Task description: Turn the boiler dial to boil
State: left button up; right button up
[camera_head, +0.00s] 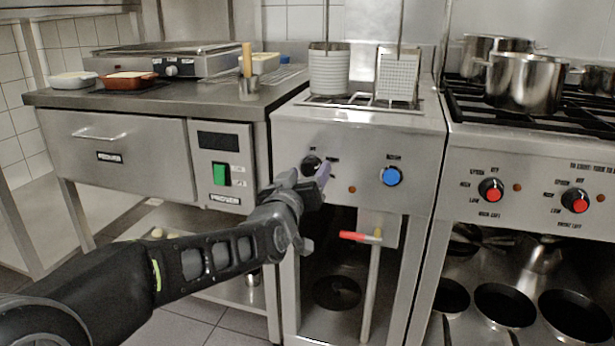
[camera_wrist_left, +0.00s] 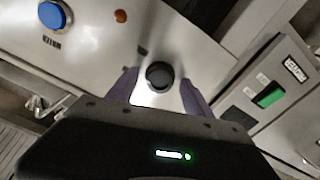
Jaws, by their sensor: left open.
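The black round dial (camera_head: 311,164) is on the front panel of the middle steel unit, left of a blue knob (camera_head: 392,176). I take it as the boiler dial; its lettering is too small to read. In the left wrist view the dial (camera_wrist_left: 159,75) lies between the two purple fingers of my left gripper (camera_wrist_left: 158,88). A gap shows on both sides, and I cannot tell how near the fingertips are to the panel. In the head view my left gripper (camera_head: 319,176) is at the panel, just by the dial. My right gripper is out of view.
A red-handled lever (camera_head: 360,237) sticks out below the panel. A green switch (camera_head: 220,174) is on the counter unit to the left. The stove with red knobs (camera_head: 490,190) and steel pots (camera_head: 525,82) stands to the right. Fryer baskets (camera_head: 329,70) stand on the middle unit.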

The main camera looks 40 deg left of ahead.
pick_arm(q)
grip_shut()
dwell(0.7)
